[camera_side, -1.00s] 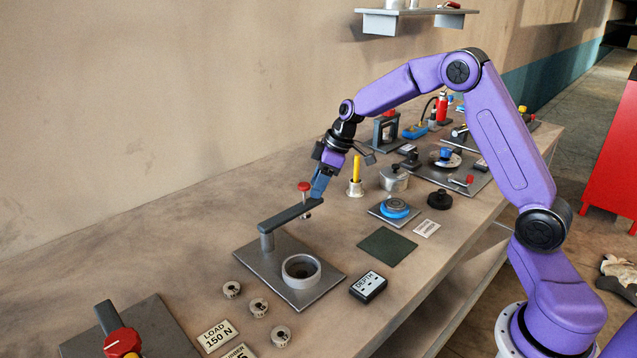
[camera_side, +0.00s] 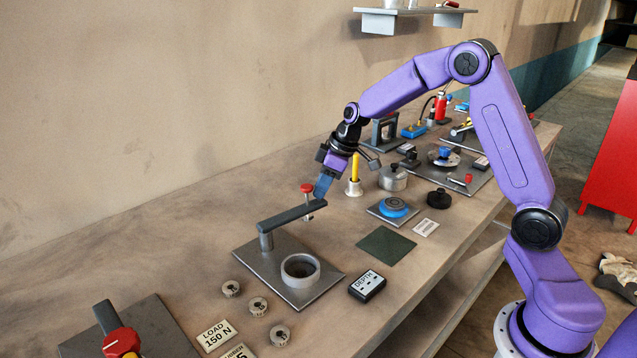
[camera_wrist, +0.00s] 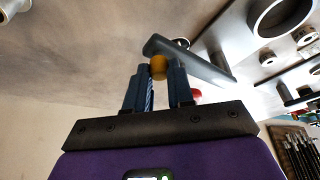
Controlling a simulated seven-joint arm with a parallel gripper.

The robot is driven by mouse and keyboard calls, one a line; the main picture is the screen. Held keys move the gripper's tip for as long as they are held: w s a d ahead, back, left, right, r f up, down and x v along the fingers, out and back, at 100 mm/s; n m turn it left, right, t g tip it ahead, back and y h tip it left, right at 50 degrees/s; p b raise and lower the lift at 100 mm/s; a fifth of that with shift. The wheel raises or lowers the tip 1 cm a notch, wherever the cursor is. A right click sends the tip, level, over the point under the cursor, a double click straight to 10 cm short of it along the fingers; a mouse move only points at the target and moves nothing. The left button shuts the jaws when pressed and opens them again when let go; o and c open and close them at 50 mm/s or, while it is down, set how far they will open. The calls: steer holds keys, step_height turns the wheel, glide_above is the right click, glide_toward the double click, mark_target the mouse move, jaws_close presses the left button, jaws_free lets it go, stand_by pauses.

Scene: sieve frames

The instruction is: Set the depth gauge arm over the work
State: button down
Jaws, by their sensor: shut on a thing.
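The depth gauge arm (camera_side: 290,216) is a dark bar on a post at the back left of a grey metal plate (camera_side: 258,262). It points right and away, past the plate's edge. A red-capped plunger (camera_side: 306,188) passes through it near its free end. The work, a grey ring-shaped cup (camera_side: 300,272), stands on the plate, and the bar is not over it. My gripper (camera_side: 320,194) is at the bar's free end. In the wrist view its fingers are shut on an orange knob (camera_wrist: 158,66) by the bar's end.
A DEPTH display (camera_side: 367,286) stands right of the plate. Several small marked cylinders (camera_side: 258,307) lie in front of it. A dark green mat (camera_side: 386,246) and a blue-ringed dial (camera_side: 394,207) are to the right. Bare bench lies behind the plate.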

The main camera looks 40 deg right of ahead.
steer(key=s+a+m+h, duration=0.6)
steer(key=s+a+m, duration=0.8)
steer(key=a+m, duration=0.2)
steer(key=shift+a, duration=0.25)
stand_by(0.7)
steer(key=c, duration=1)
jaws_free()
